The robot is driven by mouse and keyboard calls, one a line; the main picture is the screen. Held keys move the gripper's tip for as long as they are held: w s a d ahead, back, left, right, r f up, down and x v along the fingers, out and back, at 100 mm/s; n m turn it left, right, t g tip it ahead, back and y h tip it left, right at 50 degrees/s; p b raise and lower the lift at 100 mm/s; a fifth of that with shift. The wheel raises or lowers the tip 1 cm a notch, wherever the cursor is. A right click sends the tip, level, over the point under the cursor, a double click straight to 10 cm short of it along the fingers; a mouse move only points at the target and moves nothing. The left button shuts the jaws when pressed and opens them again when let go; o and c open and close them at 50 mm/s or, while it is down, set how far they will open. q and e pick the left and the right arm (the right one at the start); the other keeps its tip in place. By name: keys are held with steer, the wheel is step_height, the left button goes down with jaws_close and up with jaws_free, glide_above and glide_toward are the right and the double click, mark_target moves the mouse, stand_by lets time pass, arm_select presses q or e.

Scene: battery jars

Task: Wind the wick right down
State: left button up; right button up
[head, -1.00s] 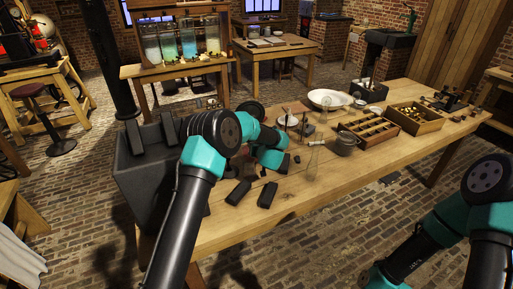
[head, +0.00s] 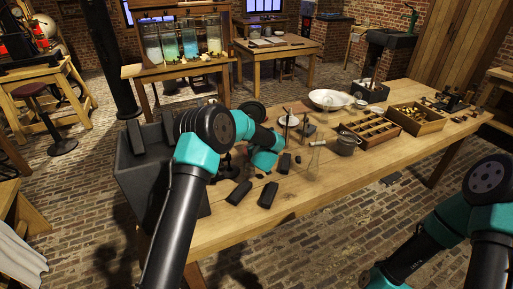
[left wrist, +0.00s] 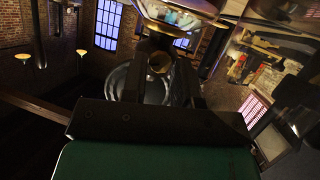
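My left arm reaches in over the near left of the workbench (head: 330,190). Its gripper is hidden behind my own wrist in the head view. In the left wrist view the two dark fingers of my left gripper (left wrist: 160,75) stand apart. A small round brass-coloured part (left wrist: 159,63) shows between them; whether they touch it I cannot tell. A shiny curved glass-like thing (left wrist: 178,14) is above it, at the top edge. I cannot make out a wick. My right arm is at the lower right of the head view, its gripper out of frame.
Dark blocks (head: 268,195) lie near the bench's front edge. A clear glass cylinder (head: 315,162) stands to the right of my left wrist, with a grey pot (head: 347,145) beyond. A white bowl (head: 331,98) and wooden trays (head: 371,130) are further back.

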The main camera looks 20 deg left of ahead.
arm_select(q)
steer(key=o, duration=0.3)
steer(key=shift+o, duration=0.2)
steer(key=shift+s, duration=0.1)
steer(key=v, duration=1.7)
steer(key=shift+s, duration=0.1)
